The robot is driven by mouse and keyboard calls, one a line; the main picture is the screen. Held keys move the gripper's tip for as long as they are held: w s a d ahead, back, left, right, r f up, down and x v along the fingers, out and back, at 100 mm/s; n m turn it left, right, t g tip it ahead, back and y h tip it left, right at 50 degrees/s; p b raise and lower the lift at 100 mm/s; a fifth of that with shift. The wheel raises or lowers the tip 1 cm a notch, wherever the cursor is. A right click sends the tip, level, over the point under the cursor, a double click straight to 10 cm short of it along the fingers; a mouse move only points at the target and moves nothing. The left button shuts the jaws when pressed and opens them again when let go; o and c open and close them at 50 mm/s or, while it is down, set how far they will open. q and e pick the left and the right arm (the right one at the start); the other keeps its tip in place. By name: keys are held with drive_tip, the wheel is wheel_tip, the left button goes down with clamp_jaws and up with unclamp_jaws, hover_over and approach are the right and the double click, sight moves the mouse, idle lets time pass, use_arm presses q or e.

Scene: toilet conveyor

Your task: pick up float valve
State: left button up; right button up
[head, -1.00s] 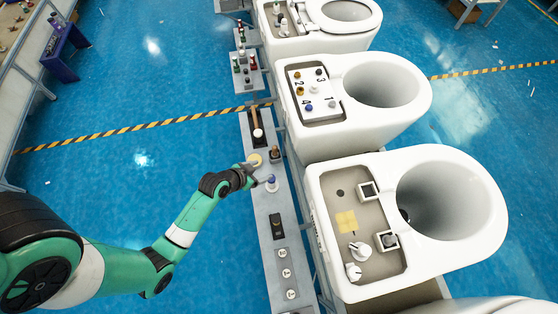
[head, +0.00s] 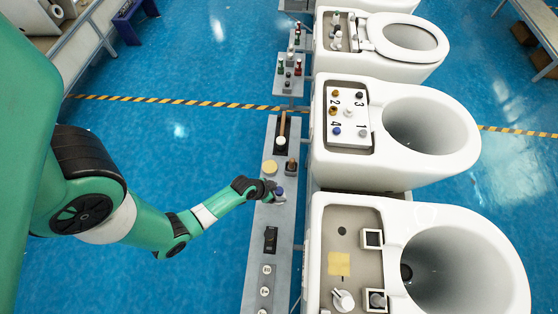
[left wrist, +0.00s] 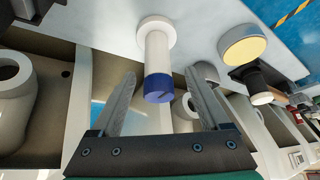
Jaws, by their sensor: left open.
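The float valve, a white stem with a blue cap, stands on the narrow grey shelf in the head view (head: 280,197). It also shows in the left wrist view (left wrist: 157,55), with its wide white foot against the grey surface and its blue end toward me. My left gripper (head: 272,190) is right at the valve in the head view. In the left wrist view its two fingers (left wrist: 160,75) are spread, one on either side of the valve, with gaps visible. It is open and empty. My right gripper is not in view.
On the grey shelf (head: 285,225), a yellow disc (head: 270,167) and a dark cylinder (head: 291,167) stand close behind the valve. A black block (head: 270,239) lies nearer. White toilets, the nearest with an open tank tray (head: 345,215), line the right side. Blue floor lies left.

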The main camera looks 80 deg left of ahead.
use_arm(q)
drive_tip(key=b+x, duration=0.2)
drive_tip(key=x, duration=0.2)
drive_tip(key=shift+w+f, duration=0.15)
drive_tip(key=shift+f, duration=0.2)
drive_tip(key=shift+r, duration=0.1)
clamp_jaws()
